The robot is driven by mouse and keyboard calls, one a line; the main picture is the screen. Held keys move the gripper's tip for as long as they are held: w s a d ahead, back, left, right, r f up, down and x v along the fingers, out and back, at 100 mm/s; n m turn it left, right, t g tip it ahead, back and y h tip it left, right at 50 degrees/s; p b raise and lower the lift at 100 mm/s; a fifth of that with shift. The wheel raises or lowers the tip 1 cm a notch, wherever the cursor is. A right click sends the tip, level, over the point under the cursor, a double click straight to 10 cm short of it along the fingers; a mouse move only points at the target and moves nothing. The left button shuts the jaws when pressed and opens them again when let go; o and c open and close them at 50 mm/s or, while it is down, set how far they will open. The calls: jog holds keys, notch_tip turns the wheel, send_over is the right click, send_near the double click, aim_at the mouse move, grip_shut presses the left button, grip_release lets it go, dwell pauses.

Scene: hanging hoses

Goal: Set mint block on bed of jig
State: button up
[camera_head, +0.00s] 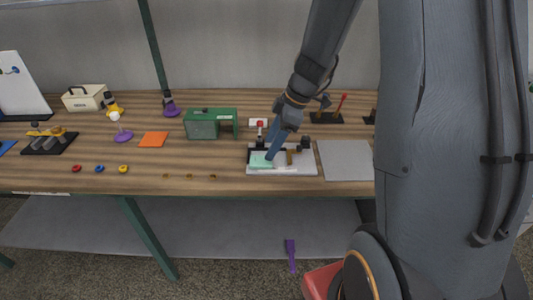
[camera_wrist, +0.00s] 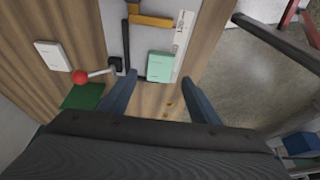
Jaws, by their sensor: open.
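The mint block (camera_head: 260,160) lies flat on the left part of the jig's pale base (camera_head: 300,171). In the wrist view the mint block (camera_wrist: 160,67) sits on the grey bed beside the jig's black fence (camera_wrist: 126,45), with a small gap between them. My gripper (camera_head: 269,156) is over the jig's left side, its fingers hiding part of the block in the head view. In the wrist view my gripper (camera_wrist: 158,80) is open. Its two fingers stand apart, with the block beyond and between their tips, and they do not appear to touch it.
A red-knobbed lever (camera_wrist: 80,77) stands by the jig. A yellow bar (camera_wrist: 151,20) crosses beyond the block. A green box (camera_head: 203,124) stands behind left. A grey plate (camera_head: 345,160) lies to the right. The table front left of the jig holds small coloured rings (camera_head: 123,169).

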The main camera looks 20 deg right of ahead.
jog(key=w+b+v, duration=0.1)
jog(key=v, duration=0.5)
jog(key=s+a+f+m+h, duration=0.1)
jog(key=s+a+m+h, duration=0.1)
jog(key=s+m, duration=0.5)
jog(key=s+a+f+m+h, duration=0.2)
jog(key=s+m, duration=0.5)
jog(key=s, duration=0.3)
jog(key=shift+f+g, duration=0.2)
jog(key=shift+g, duration=0.1)
